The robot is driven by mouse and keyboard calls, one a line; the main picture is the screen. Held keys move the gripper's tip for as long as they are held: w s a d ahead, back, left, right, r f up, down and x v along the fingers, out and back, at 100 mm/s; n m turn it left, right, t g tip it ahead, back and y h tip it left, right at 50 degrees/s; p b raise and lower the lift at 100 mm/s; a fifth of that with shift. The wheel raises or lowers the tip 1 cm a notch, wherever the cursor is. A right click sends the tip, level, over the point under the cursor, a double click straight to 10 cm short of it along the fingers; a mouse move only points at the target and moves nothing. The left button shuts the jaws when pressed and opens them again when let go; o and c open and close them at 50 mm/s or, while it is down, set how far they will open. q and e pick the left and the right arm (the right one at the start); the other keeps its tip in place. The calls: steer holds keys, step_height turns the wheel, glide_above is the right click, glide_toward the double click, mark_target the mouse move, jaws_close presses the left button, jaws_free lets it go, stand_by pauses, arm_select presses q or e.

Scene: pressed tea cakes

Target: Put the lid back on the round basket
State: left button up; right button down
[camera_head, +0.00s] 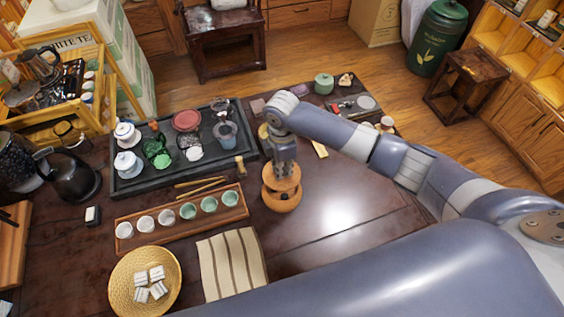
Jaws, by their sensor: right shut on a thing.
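The round basket (281,203) is a small orange-brown round container on the dark table, right of the long cup tray. My right gripper (285,168) points down above it and is shut on a round lid (290,183) of the same colour. The lid is over the basket, and a darker band shows between them. I cannot tell whether the lid touches the rim. The gripper hides part of the lid and of the basket's opening. My left gripper is not in view.
A wooden cup tray (236,215) with several cups and a dark tea tray (130,186) lie to the left. A striped cloth (232,265) and a woven basket (118,291) with wrapped pieces are in front. The table right of the basket is clear.

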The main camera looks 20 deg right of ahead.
steer(key=shift+f+b, duration=2.15)
steer(key=shift+b, duration=0.2)
steer(key=shift+f+b, duration=0.45)
steer(key=shift+f, duration=0.6)
steer(key=shift+p, duration=0.65)
steer(key=shift+f, duration=0.15)
steer(key=shift+p, duration=0.45)
steer(key=c, duration=1)
jaws_free()
